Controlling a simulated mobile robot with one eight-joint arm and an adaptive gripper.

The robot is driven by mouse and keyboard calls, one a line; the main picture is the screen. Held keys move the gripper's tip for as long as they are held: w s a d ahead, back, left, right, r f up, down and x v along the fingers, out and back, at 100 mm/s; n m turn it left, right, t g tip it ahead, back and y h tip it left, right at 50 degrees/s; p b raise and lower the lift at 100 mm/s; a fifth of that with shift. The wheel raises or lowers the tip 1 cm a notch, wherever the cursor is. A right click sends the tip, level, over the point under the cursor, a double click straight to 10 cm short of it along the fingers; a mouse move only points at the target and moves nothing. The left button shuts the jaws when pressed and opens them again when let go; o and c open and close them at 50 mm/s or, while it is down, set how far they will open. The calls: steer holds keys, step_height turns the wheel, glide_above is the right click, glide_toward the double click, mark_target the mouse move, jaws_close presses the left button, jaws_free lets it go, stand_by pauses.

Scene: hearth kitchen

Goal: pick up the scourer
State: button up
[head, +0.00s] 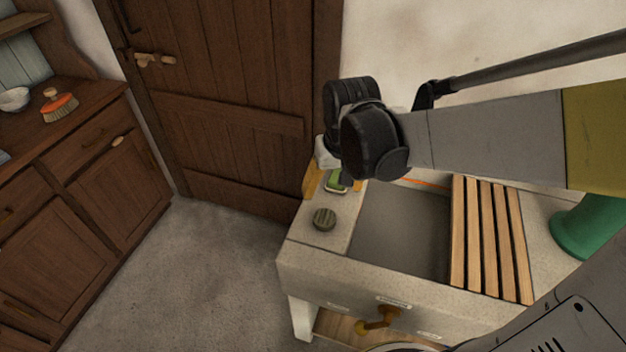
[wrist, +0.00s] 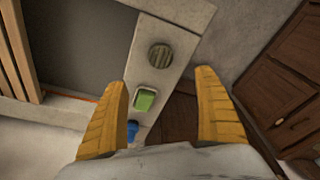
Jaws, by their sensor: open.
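A round, dark green striped pad, which looks like the scourer (head: 324,218), lies on the pale left ledge of the sink. It also shows in the wrist view (wrist: 160,57), beyond my fingertips and roughly between their lines. My gripper (wrist: 162,80) is open and empty, its two yellow fingers spread wide above the ledge. Nothing touches the scourer.
A green block (wrist: 145,99) in a small pale dish and a blue object (wrist: 132,129) sit along the same ledge, nearer my gripper. The sink basin (head: 400,228) and slatted wooden rack (head: 490,240) are beside it. A dresser (head: 90,190) holds an orange brush (head: 60,106).

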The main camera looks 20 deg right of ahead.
mark_target(325, 215)
steer(key=w+f+g+p, duration=0.1)
steer(key=f, duration=0.1)
steer(key=w+f+g+p, duration=0.1)
steer(key=w+f, duration=0.1)
steer(key=shift+f, duration=0.1)
step_height(325, 215, down, 6)
steer(key=shift+r+b, duration=0.1)
steer(key=shift+b, duration=1.05)
step_height(325, 215, down, 5)
steer(key=b, duration=0.3)
steer(key=shift+s+a+f, duration=0.1)
steer(key=shift+a+f, duration=0.05)
steer(key=shift+f, duration=0.05)
steer(key=shift+r, duration=0.1)
steer(key=c, duration=1.1)
